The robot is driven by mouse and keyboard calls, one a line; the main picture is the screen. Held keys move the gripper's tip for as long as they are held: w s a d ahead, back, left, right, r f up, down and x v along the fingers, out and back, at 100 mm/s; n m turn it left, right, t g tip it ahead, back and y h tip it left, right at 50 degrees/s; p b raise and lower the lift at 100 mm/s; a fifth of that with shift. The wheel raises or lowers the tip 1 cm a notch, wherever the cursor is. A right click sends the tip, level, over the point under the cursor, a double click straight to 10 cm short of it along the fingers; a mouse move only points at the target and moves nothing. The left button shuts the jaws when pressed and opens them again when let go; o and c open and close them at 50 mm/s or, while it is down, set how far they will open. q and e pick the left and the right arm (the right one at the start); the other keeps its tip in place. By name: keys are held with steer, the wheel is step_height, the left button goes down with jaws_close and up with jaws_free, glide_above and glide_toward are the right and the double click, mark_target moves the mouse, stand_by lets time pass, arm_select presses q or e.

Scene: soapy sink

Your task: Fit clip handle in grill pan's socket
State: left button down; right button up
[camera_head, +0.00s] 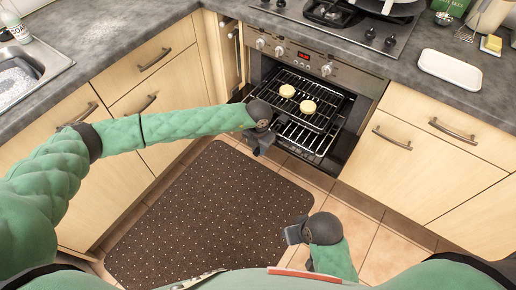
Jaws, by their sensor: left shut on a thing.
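The grill pan (325,120) is a dark pan with a wire rack, and it sits in the open oven with two round pale pieces of food (297,98) on it. My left gripper (259,143) is at the pan's front left side and is shut on a small dark thing, which looks like the clip handle; it is mostly hidden by the gripper. I cannot make out the socket or whether the handle touches it. My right gripper (295,234) is low over the floor, away from the pan; its finger gap is not clear.
The oven (300,60) stands between pale wooden cabinets (420,150). A hob (345,25) is above it. A white tray (450,69) lies on the right counter, a sink (28,75) on the left. A dark dotted mat (200,215) covers the clear floor.

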arm_select(q)
steer(key=shift+w+d+b, duration=0.75)
steer(key=shift+w+b, duration=0.25)
steer(key=shift+b, duration=0.2)
steer(key=shift+w+d+b, duration=0.7)
steer(key=shift+w+b, duration=0.3)
steer(key=shift+b, duration=0.15)
stand_by(5.7)
